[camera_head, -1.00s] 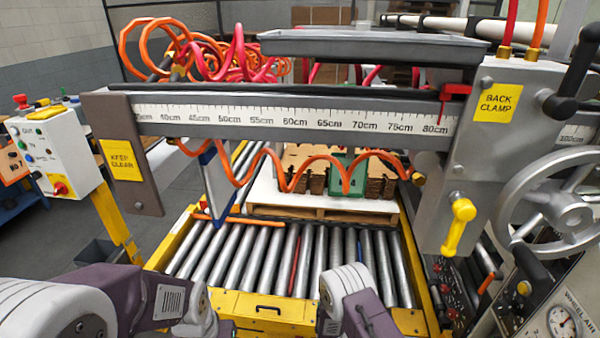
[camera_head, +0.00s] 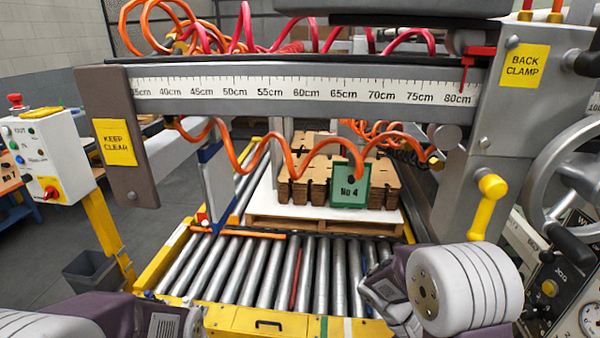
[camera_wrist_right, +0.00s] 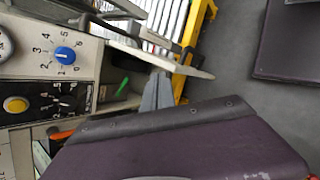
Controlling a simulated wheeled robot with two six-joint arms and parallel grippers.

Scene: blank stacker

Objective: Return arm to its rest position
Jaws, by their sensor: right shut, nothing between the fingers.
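In the head view my right arm (camera_head: 465,285) is at the lower right, its large white joint raised and bent in front of the machine. Its gripper is hidden there. In the right wrist view my right gripper (camera_wrist_right: 158,92) shows as narrow grey fingers beyond the purple housing. The fingers are together and empty, beside a grey control panel (camera_wrist_right: 60,55). My left arm (camera_head: 150,320) shows only as purple and white links at the bottom left of the head view. Its gripper is out of view.
A ruler beam (camera_head: 300,88) crosses above the roller bed (camera_head: 290,270). A handwheel (camera_head: 565,165) and gauge panel are at right, a button box (camera_head: 45,155) at left.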

